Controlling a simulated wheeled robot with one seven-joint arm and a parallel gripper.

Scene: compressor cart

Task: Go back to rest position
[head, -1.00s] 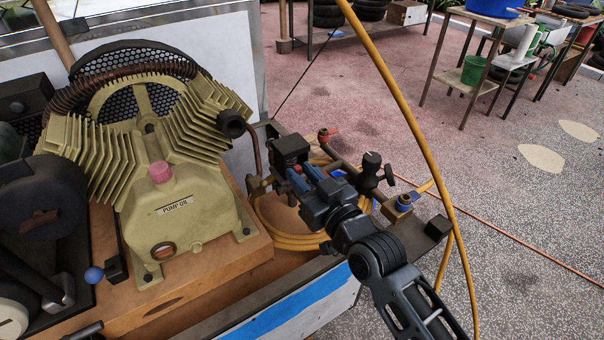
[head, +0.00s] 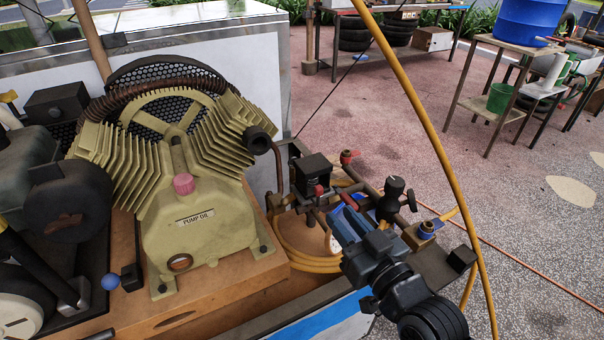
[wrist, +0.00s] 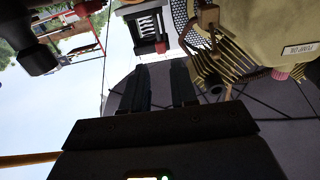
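My gripper (head: 341,210) is in the head view, in front of the manifold fittings (head: 392,205) at the right of the compressor. In the wrist view its two dark fingers (wrist: 161,75) stand apart with nothing between them. The compressor pump (head: 190,190), pale olive with cooling fins and a "PUMP OIL" label, sits on a wooden base to the left of my gripper. It also shows at the upper right of the wrist view (wrist: 275,30). My gripper partly hides the fittings, and I cannot tell the exact gap to them.
A yellow hose (head: 425,105) rises close to the right of my arm, and coiled hose (head: 300,258) lies behind my gripper. A red-handled valve (head: 348,157) and a black regulator (head: 316,170) stand close by. The floor (head: 540,260) at the right is mostly clear.

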